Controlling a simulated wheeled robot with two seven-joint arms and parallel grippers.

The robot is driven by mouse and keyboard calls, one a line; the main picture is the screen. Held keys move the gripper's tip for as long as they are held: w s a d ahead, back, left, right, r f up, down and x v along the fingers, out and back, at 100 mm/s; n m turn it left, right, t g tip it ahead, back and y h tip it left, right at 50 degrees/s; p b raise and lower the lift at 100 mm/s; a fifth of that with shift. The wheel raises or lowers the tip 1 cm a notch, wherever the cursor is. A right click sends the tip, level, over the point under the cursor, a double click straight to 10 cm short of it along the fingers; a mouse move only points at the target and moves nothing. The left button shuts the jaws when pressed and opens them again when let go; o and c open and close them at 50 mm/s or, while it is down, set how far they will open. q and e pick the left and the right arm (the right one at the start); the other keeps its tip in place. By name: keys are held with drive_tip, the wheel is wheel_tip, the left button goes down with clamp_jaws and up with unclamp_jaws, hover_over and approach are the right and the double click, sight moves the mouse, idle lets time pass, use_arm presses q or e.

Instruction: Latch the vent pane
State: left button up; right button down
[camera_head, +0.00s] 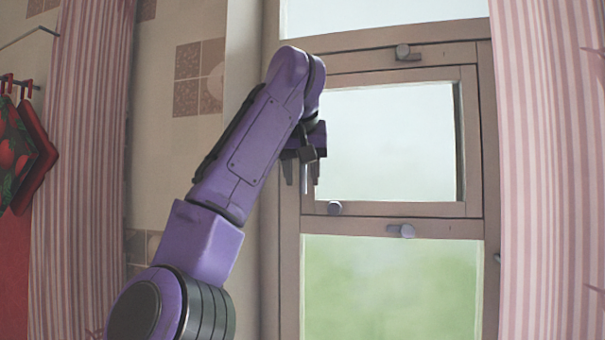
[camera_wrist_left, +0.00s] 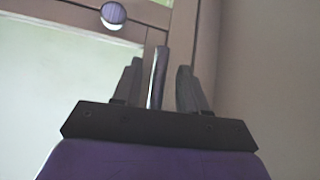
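The vent pane (camera_head: 390,140) is the framed upper pane of the window; it sits in or close to its frame, and I cannot tell if it is fully closed. A grey turn-catch (camera_head: 401,230) is on the rail below the pane. My left gripper (camera_head: 303,182) is at the pane's left edge, fingers apart. A slim pale upright piece (camera_wrist_left: 157,78) stands between the fingers, with gaps visible on both sides. My right gripper is out of view.
Another catch (camera_head: 406,53) is on the rail above the pane. A lower pane (camera_head: 390,290) is below. Striped curtains hang at the right (camera_head: 550,170) and left (camera_head: 80,170). Red pot holders (camera_head: 35,150) hang at the far left.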

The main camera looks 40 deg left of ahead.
use_arm(q)
drive_tip(key=shift+w+f, duration=0.1)
drive_tip(key=p+v, duration=0.3)
drive_tip(key=v, duration=0.7)
drive_tip(key=shift+p, duration=0.3)
drive_tip(key=shift+s+r, duration=0.2)
drive_tip(key=shift+s, duration=0.05)
